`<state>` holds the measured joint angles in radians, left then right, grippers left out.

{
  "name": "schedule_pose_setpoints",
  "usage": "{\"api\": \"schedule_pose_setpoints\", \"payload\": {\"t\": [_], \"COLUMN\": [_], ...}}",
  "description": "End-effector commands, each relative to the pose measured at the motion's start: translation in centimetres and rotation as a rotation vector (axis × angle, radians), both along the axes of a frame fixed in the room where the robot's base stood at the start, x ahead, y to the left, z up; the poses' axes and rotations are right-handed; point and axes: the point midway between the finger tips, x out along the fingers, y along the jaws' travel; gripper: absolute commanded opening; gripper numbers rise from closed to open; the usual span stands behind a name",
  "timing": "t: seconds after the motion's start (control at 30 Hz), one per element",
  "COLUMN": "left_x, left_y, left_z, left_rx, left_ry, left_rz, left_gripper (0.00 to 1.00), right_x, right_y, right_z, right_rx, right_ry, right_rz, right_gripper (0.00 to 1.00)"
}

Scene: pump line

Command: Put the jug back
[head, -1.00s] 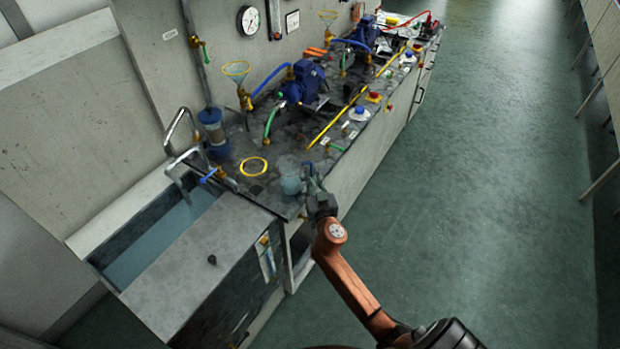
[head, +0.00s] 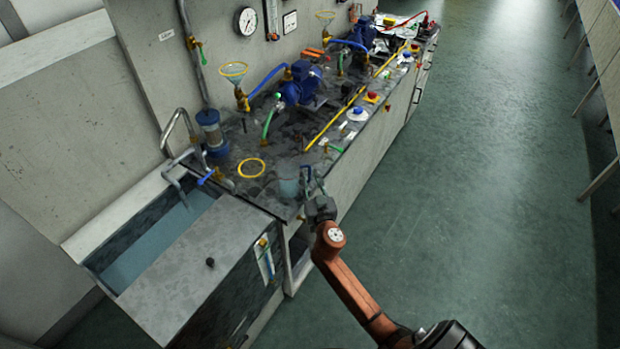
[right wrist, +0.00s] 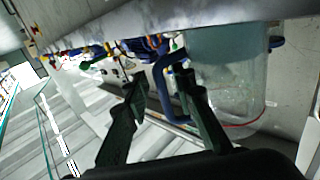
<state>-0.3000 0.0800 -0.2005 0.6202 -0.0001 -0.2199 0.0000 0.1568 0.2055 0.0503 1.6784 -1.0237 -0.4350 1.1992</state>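The jug (head: 288,184) is clear, with a blue handle, and stands near the bench's front corner, to the right of a yellow ring (head: 251,168) marked on the dark top. It is outside that ring. My right gripper (head: 314,181) is just right of the jug, on its handle side. In the right wrist view the jug (right wrist: 228,75) fills the upper right and its blue handle (right wrist: 161,75) shows between the two dark fingers of the right gripper (right wrist: 163,82). The fingers are apart, with gaps beside the handle. My left gripper is not in view.
A sink (head: 150,245) with a bent tap (head: 178,125) lies left of the jug. A blue-banded filter cylinder (head: 211,130), a funnel (head: 234,71) and a blue pump (head: 301,83) stand farther back. Open floor (head: 470,200) lies to the right.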

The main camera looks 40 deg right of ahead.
Motion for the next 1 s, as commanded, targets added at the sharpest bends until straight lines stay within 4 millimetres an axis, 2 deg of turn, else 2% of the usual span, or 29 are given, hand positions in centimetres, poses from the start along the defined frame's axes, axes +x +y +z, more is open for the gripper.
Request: {"api": "schedule_pose_setpoints", "payload": {"t": [0.17, 0.7, 0.83, 1.0], "left_x": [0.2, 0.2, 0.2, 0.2], "left_y": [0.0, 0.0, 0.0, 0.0], "left_z": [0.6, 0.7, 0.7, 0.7], "left_rx": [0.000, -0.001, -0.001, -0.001], "left_ry": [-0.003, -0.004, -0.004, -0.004], "left_rz": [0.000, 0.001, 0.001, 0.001], "left_gripper": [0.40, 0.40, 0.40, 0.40], "right_x": [0.0, -9.5, -10.7, -11.1], "right_y": [0.0, 3.9, 4.3, 4.6], "right_z": [0.6, 0.3, 0.3, 0.4], "right_rx": [-0.002, 0.002, 0.002, 0.000], "right_ry": [0.000, 0.001, 0.000, -0.001], "right_rz": [0.001, -0.001, -0.001, 0.000], "right_gripper": [0.24, 0.24, 0.24, 0.24]}}
